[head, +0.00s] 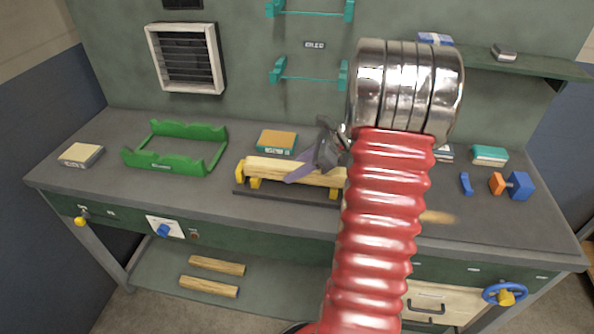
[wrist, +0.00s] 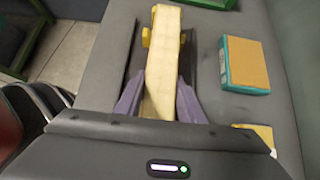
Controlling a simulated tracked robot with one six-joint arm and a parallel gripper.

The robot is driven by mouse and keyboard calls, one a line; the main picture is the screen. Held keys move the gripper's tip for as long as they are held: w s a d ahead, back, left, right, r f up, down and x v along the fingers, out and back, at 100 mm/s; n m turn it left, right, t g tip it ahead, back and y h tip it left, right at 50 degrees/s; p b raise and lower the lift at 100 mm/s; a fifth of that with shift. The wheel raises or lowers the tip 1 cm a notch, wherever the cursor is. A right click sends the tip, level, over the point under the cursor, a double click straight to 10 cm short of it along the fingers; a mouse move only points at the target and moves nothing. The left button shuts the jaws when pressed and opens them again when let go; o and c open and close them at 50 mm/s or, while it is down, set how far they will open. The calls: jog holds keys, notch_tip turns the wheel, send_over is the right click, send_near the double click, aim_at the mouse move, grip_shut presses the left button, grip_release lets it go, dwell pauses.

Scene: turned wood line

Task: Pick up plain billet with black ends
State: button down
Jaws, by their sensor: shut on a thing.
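A pale, plain wooden billet (head: 268,167) lies lengthwise over the yellow supports (head: 255,183) of a dark-based holder (head: 285,194) on the bench. My gripper (head: 296,175) reaches it from the right, with its purple fingers on either side of it. In the wrist view the billet (wrist: 162,60) runs between the two fingers of my gripper (wrist: 158,103), which are shut on it. It appears still at support height; a gap beneath cannot be made out. Its near end is hidden by my gripper and arm. I cannot make out black ends.
Two billets (head: 217,265) lie on the lower shelf. A green cradle (head: 175,160) stands left on the bench. A teal-and-orange box (head: 277,141) sits behind the holder. Blue and orange pieces (head: 519,186) stand at the right. The bench (head: 110,195) is clear at its front left.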

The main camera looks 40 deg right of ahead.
aim_at(295, 166)
notch_tip(295, 166, up, 10)
jog(key=shift+r, duration=0.1)
dwell(0.5)
dwell(0.7)
